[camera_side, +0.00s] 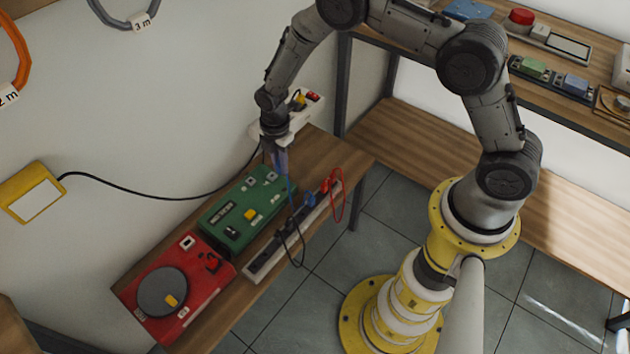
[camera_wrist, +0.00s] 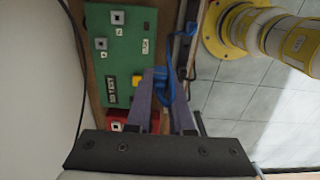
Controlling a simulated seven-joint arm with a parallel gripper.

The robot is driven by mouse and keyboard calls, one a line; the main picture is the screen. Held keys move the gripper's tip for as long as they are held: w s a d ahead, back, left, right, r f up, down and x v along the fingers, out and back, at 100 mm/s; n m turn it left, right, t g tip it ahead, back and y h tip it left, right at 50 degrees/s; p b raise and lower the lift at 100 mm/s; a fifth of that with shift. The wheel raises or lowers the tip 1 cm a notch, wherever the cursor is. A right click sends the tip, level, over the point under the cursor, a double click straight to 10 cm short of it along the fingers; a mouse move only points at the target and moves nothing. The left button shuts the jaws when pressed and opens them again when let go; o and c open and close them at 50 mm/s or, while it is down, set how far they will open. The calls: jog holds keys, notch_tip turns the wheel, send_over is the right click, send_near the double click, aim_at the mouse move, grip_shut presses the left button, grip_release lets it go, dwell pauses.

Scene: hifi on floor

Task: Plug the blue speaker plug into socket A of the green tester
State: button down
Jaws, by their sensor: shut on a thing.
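The green tester (camera_side: 233,228) lies on the wooden bench, between the red device and the wall-side bench end. In the wrist view the tester (camera_wrist: 121,60) shows two grey square sockets (camera_wrist: 100,43) on its face; their letters are too small to read surely. A yellow button (camera_wrist: 138,81) is partly behind my finger. My gripper (camera_side: 281,172) points down over the tester's far right end. In the wrist view my gripper (camera_wrist: 161,74) is shut on the blue plug (camera_wrist: 160,80), which is mostly hidden between the fingers. Its blue cable loops off to the right.
A dark strip (camera_side: 264,259) holding plugs with black, blue and red leads runs along the bench's front edge. The red device (camera_side: 181,292) with a round grey disc sits at the left. A white box (camera_side: 297,115) stands behind my gripper.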

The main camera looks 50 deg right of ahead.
jog(key=w+f, duration=0.4)
jog(key=w, duration=1)
jog(key=shift+s+a+f, duration=0.1)
jog(key=shift+a+f, duration=0.1)
jog(key=shift+f, duration=1.75)
jog(key=shift+s+a+f, duration=0.1)
jog(key=shift+a+f, duration=0.05)
jog(key=shift+f, duration=1.8)
jog(key=shift+f, duration=1)
jog(key=c, duration=0.7)
grip_release()
